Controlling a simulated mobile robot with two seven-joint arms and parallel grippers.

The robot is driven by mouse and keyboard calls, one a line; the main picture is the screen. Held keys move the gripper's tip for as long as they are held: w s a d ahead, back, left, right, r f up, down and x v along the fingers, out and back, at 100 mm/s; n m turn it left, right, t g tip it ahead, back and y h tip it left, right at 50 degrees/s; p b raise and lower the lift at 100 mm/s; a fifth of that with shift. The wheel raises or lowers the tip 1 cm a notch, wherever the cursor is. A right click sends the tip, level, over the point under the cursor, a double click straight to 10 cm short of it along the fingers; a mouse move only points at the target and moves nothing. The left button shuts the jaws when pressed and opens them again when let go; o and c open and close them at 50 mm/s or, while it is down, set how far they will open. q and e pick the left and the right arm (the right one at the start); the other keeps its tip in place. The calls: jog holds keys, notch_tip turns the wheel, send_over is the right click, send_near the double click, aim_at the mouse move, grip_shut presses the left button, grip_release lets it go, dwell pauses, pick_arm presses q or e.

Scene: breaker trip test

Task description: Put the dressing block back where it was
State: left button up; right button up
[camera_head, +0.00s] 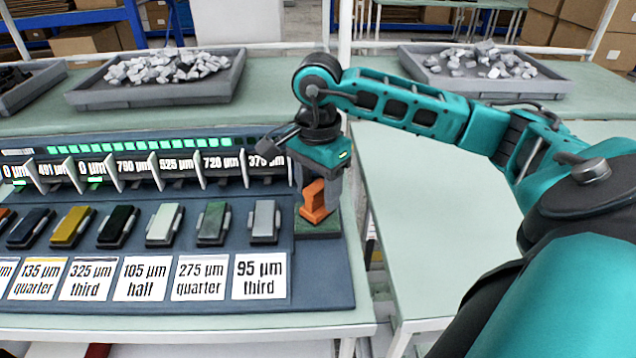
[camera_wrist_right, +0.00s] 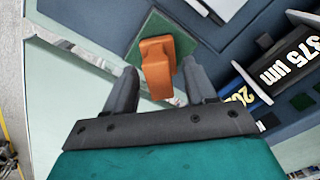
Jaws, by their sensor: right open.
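The orange block (camera_head: 314,203), which I take to be the dressing block, stands on a dark green square pad (camera_head: 318,229) at the right end of the grey-blue board. It also shows in the right wrist view (camera_wrist_right: 157,65) over the green pad (camera_wrist_right: 181,41). My right gripper (camera_head: 320,188) points down over the block. Its two fingers lie on either side of the block, with a gap visible in the wrist view, and are open. Part of the block is hidden behind the gripper in the head view. My left gripper is not in view.
Several coloured stones (camera_head: 264,221) lie in a row on the board, with white label cards (camera_head: 259,277) in front. A row of slots with micron readouts (camera_head: 220,165) stands behind. Grey trays (camera_head: 160,98) of rubble are further back.

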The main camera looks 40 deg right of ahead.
aim_at(318, 185)
jog(key=shift+r, duration=0.1)
jog(key=shift+r, duration=0.25)
notch_tip(318, 185, up, 12)
jog(key=p, duration=0.2)
jog(key=shift+f, duration=0.2)
dwell(0.4)
